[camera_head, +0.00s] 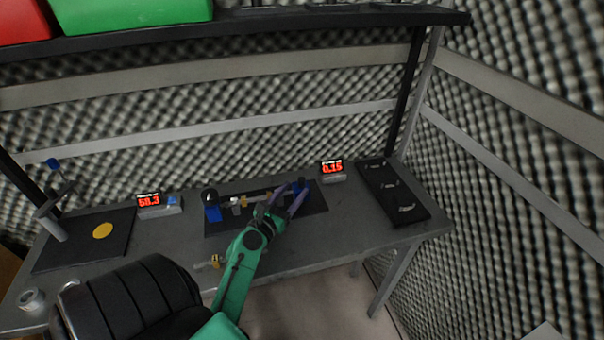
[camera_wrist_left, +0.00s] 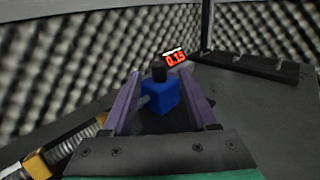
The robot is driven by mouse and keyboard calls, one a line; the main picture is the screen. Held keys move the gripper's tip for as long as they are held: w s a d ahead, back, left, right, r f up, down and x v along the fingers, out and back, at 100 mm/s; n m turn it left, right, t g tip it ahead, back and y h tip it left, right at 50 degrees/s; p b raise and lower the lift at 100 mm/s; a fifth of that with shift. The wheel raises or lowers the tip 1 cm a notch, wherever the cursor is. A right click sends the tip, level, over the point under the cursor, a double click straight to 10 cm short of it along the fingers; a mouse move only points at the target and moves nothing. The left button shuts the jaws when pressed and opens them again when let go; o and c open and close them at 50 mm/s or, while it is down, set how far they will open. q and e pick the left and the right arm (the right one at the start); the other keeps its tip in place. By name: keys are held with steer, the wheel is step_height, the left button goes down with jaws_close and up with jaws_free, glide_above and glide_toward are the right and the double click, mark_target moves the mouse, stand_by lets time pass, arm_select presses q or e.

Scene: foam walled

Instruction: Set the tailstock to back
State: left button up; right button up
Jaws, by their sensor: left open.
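The tailstock (camera_head: 303,186) is a small blue block at the right end of the bench device on a black base plate (camera_head: 315,203). In the left wrist view the blue tailstock (camera_wrist_left: 161,99), with a black knob on top, sits between the two purple fingers. My left gripper (camera_head: 288,193) is open, its fingers reaching along either side of the block. I cannot tell whether either finger touches it. At the device's left end stands another blue block (camera_head: 213,213) with a black round part. The arm and fingers hide some of the device's middle. My right gripper is not in view.
A red-lit display (camera_head: 332,169) stands behind the tailstock, another display (camera_head: 150,201) to the left. A black tray (camera_head: 392,190) with metal handles lies at the right. A black mat (camera_head: 85,240) with a yellow disc is at the left. Foam walls close off back and right.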

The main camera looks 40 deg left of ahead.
mark_target(300, 183)
arm_select(q)
steer(key=w, duration=0.2)
steer(key=w+a, duration=0.1)
steer(key=w, duration=0.2)
steer(key=shift+w+a+f, duration=0.15)
steer(key=shift+w, duration=0.2)
jaws_close()
stand_by(0.9)
